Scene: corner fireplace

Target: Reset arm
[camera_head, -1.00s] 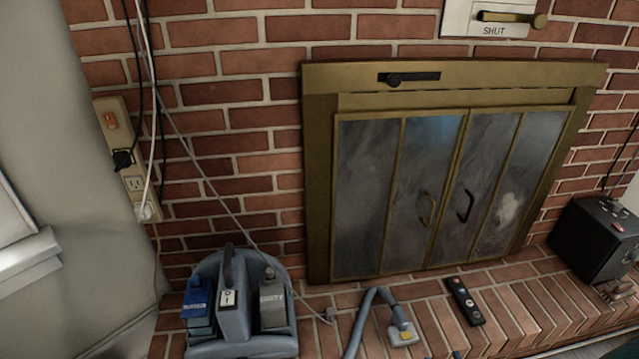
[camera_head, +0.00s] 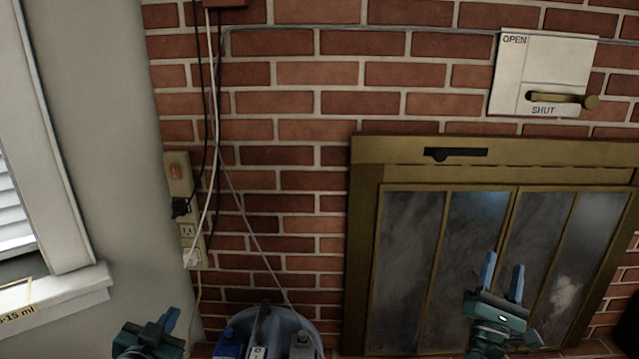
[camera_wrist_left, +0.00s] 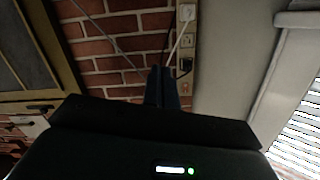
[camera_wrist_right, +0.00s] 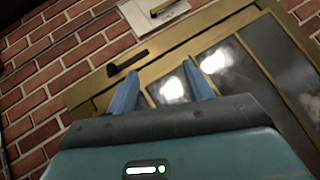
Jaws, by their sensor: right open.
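My left gripper (camera_head: 171,320) is at the bottom left of the head view, partly cut off by the frame edge. In the left wrist view its two dark fingers (camera_wrist_left: 161,84) stand close together with nothing visible held between them. My right gripper (camera_head: 503,278) is at the lower right of the head view, pointing up in front of the glass fireplace doors. Its blue fingers are spread and empty, and they also show apart in the right wrist view (camera_wrist_right: 163,90).
A brass-framed fireplace (camera_head: 430,172) is set in the brick wall. A damper plate (camera_head: 545,72) with a brass handle is above it. A power strip (camera_head: 183,205) with cords hangs at left, beside a windowsill (camera_head: 75,300). A grey caddy (camera_head: 268,320) with bottles is at the bottom.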

